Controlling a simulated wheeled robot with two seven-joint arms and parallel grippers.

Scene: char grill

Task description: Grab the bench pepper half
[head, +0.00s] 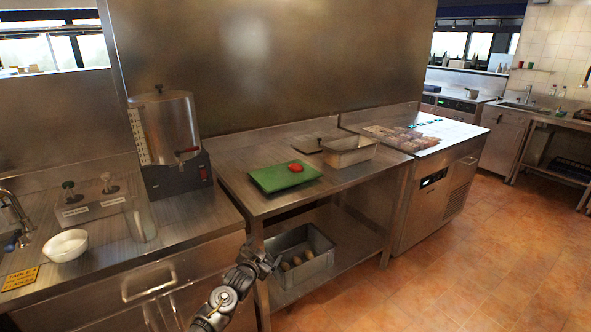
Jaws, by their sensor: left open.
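The red pepper half (295,167) lies on a green cutting board (270,182) on the steel bench in the middle of the head view. My left gripper (262,262) is low in front of the bench, below the height of its top. It is open and appears empty, well apart from the pepper half. The fingertips are small and dark here. My right gripper is not in view.
A steel pan (349,158) stands right of the board. A bin (318,262) with several roundish items sits on the lower shelf. A steel urn (170,130) and a white bowl (66,246) stand on the left counter. Open floor (470,275) lies right.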

